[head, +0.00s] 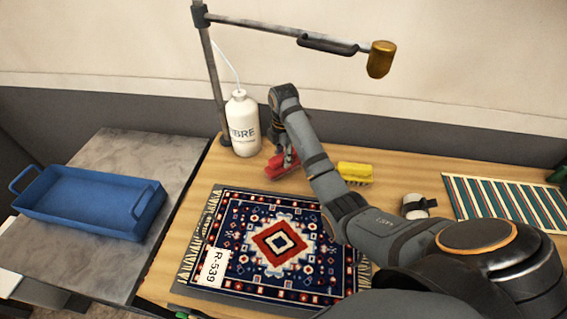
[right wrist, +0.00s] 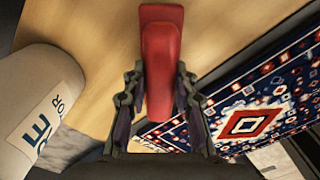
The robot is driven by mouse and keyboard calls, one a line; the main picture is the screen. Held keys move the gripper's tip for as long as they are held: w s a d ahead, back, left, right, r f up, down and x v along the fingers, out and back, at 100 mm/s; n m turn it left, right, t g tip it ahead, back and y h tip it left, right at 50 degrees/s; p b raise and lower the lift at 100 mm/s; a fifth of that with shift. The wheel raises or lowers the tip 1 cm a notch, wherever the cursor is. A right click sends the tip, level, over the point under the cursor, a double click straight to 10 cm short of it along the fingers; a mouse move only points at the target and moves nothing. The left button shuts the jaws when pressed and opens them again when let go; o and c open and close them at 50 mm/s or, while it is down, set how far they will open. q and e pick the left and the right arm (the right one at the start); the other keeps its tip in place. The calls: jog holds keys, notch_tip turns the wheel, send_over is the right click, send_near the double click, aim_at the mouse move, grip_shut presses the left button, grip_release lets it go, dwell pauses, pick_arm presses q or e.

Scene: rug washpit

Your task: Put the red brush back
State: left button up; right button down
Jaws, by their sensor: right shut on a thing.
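The red brush (head: 281,165) is at the back of the wooden table, between the white bottle and the yellow brush. In the right wrist view the red brush (right wrist: 161,60) lies lengthwise between the fingers. My right gripper (head: 287,152) is shut on it; the wrist view shows the fingers (right wrist: 158,95) on both its sides. I cannot tell whether the brush touches the table. Its bristles are not clearly visible. My left gripper is not in view.
A white bottle (head: 243,125) stands close left of the gripper. A yellow brush (head: 355,173) lies to the right. A patterned rug (head: 240,215) lies in front. A blue tray (head: 90,203) sits on the grey slab at left. A lamp arm (head: 270,29) hangs overhead.

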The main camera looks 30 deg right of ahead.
jog(key=shift+w+f, duration=0.1)
jog(key=shift+f, duration=0.55)
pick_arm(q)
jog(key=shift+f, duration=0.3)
pick_arm(e)
jog(key=shift+r, duration=0.15)
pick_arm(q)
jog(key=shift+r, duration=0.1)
pick_arm(e)
jog(key=c, duration=1.1)
grip_release()
jog(key=shift+o, duration=0.2)
pick_arm(q)
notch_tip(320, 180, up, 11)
jog(key=p, duration=1.1)
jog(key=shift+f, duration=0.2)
pick_arm(e)
notch_tip(320, 180, up, 12)
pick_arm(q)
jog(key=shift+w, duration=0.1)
